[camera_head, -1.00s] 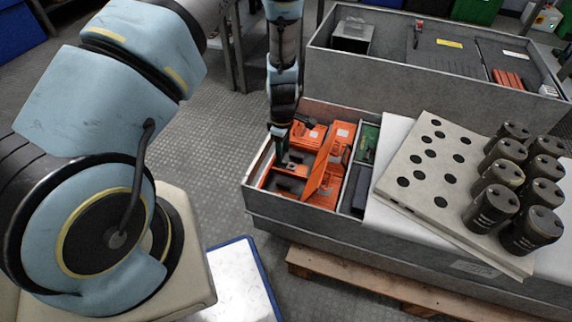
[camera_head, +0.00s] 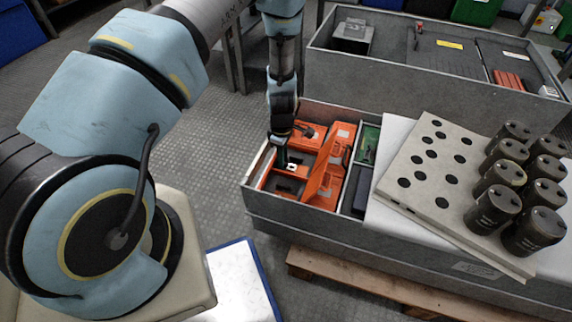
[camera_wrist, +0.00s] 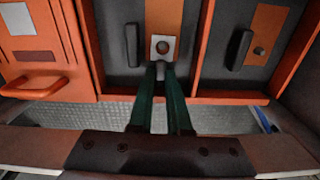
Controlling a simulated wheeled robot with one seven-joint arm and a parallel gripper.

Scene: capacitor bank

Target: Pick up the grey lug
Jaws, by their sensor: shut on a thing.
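The grey lug (camera_wrist: 162,46) is a small light square plate with a dark hole. In the wrist view it sits at the tips of my gripper's two green fingers (camera_wrist: 160,66), and the jaws are shut on it. In the head view the lug (camera_head: 291,167) shows as a small pale spot beside my gripper (camera_head: 282,160), over the left part of the orange-lined tray. Whether the lug touches the surface below it cannot be told.
An orange divided insert (camera_head: 325,178) with dark pockets fills the left part of the grey bench box. An orange upright panel stands just right of my gripper. A pale perforated plate (camera_head: 425,160) and several dark cylinders (camera_head: 490,207) lie farther right.

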